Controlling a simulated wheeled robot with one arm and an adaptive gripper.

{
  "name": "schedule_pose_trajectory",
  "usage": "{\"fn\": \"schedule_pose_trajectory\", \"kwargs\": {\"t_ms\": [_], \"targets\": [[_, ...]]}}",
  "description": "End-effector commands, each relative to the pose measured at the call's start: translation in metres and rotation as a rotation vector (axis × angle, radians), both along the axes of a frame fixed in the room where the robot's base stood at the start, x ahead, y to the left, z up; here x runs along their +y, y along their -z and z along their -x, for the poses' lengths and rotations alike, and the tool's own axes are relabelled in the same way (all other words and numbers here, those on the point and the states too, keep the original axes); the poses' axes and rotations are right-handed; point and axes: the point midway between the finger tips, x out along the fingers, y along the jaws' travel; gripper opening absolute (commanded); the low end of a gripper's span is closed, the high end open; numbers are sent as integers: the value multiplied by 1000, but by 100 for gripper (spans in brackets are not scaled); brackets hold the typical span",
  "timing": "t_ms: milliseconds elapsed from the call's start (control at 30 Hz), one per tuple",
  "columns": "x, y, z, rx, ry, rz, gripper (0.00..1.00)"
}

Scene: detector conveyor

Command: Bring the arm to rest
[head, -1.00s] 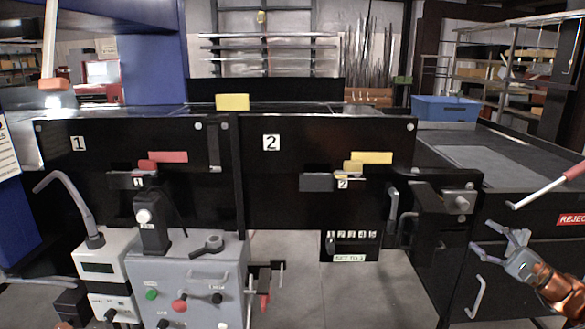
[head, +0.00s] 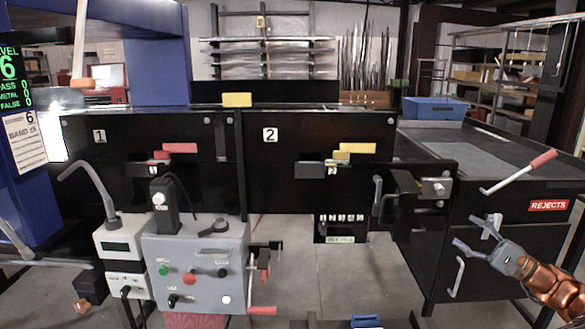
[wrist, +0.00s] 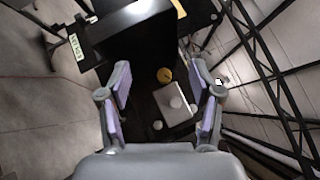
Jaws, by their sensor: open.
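My gripper (head: 480,236) is at the lower right of the head view, in front of the dark rejects cabinet (head: 527,232). Its grey fingers are spread, with nothing between them. In the wrist view my gripper (wrist: 163,95) also shows open, its lilac-padded fingers wide apart. I cannot tell how far these are from the fingertips.
A grey control box (head: 196,265) with knobs stands at the left. Black panels 1 (head: 130,150) and 2 (head: 290,140) span the middle. A red-handled lever (head: 520,172) sticks out above my gripper. A blue bin (head: 433,108) stands at the back right. Floor shows below panel 2.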

Motion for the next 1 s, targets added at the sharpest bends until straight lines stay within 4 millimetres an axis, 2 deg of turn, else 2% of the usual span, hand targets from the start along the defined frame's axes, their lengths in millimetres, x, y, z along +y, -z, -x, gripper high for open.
{"fn": "schedule_pose_trajectory", "kwargs": {"t_ms": [167, 367, 567, 600, 800, 1000], "targets": [[39, -17, -8, 5, -82, 11, 65], [100, -40, -14, 20, -205, 45, 65], [199, -68, -2, 55, -399, 134, 65], [220, -72, 4, 65, -442, 158, 65], [312, -83, 44, 115, -623, 309, 65], [383, -76, 102, 169, -775, 498, 65]]}}
